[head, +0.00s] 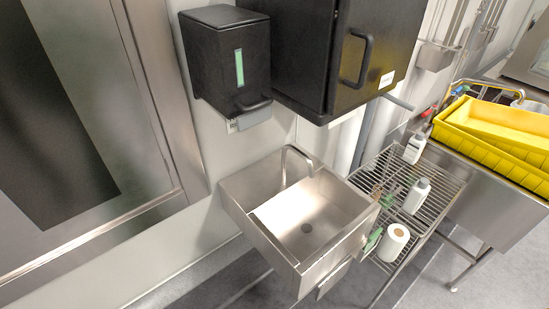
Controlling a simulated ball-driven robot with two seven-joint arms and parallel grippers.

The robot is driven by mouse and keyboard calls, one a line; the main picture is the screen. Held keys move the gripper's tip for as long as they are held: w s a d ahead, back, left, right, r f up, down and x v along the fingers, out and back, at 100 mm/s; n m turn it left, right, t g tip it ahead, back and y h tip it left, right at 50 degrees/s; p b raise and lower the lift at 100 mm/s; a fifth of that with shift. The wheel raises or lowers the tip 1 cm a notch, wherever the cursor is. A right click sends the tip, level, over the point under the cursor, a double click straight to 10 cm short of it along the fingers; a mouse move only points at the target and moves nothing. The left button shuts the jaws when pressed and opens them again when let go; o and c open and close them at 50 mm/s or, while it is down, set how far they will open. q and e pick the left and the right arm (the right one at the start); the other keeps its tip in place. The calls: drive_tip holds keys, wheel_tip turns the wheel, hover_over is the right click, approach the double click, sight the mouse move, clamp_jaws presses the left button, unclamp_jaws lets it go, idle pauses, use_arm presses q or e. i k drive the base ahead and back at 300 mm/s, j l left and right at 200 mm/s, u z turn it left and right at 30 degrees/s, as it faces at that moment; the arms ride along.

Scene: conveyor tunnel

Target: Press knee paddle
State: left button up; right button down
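A steel hand-wash sink (262,229) is fixed to the wall in the middle of the head view, with a curved tap (296,158) at its back and a drain in its basin. A flat steel plate (333,279) sticks out low under the sink's front edge and looks like the knee paddle. Most of it is hidden under the basin, and I cannot tell whether it is pushed in. Neither of my grippers is in view.
A black dispenser (222,60) and a black cabinet (345,50) hang above the sink. A wire rack (405,200) with white bottles (416,195) and a paper roll (393,242) stands close at right, beside yellow crates (490,135). Grey floor (200,290) shows below.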

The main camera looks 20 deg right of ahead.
sight(324, 287)
drive_tip(key=z, duration=1.4)
drive_tip(key=u, duration=0.25)
drive_tip(key=l+u, duration=1.05)
drive_tip(key=k+l, duration=0.1)
drive_tip(key=l, duration=0.3)
drive_tip(key=l+u, duration=0.1)
drive_tip(key=l, duration=0.3)
drive_tip(key=k+l, duration=0.15)
drive_tip(key=l, duration=0.25)
drive_tip(key=k+l+u, duration=0.1)
drive_tip(key=l, duration=0.3)
drive_tip(key=k+l, duration=0.1)
drive_tip(key=l, duration=0.3)
